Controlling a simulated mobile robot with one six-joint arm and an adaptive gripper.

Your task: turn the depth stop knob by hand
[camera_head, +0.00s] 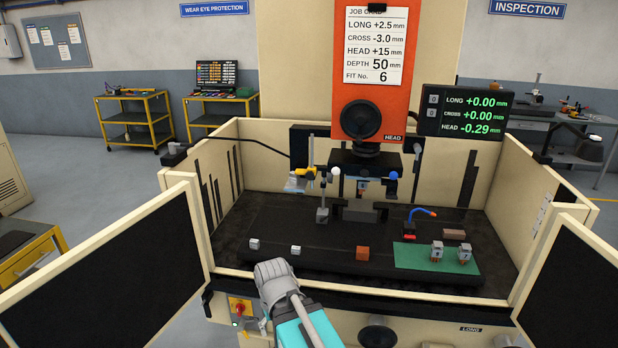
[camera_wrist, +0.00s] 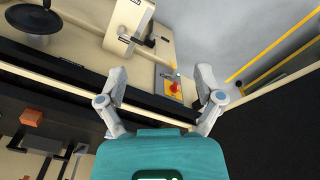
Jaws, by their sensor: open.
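The machine's orange head (camera_head: 372,90) carries a large black knob (camera_head: 361,120). Below it, a small white knob (camera_head: 335,171) and a blue-white knob (camera_head: 393,175) flank the tool holder. I cannot tell which of these is the depth stop knob. My gripper (camera_head: 275,272) is at the front edge of the machine tank, low and well away from the head. In the wrist view, my gripper (camera_wrist: 163,82) has its two fingers spread with nothing held. A red rotary switch on a yellow plate (camera_wrist: 175,87) shows beyond and between the fingertips, apart from them.
The black table (camera_head: 330,240) bears small metal blocks, a copper block (camera_head: 362,253) and a green mat (camera_head: 425,257) with electrodes. A stand with a yellow clamp (camera_head: 308,172) rises left of the head. Open doors (camera_head: 105,270) flank the front. A black handwheel (camera_head: 377,336) sits below.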

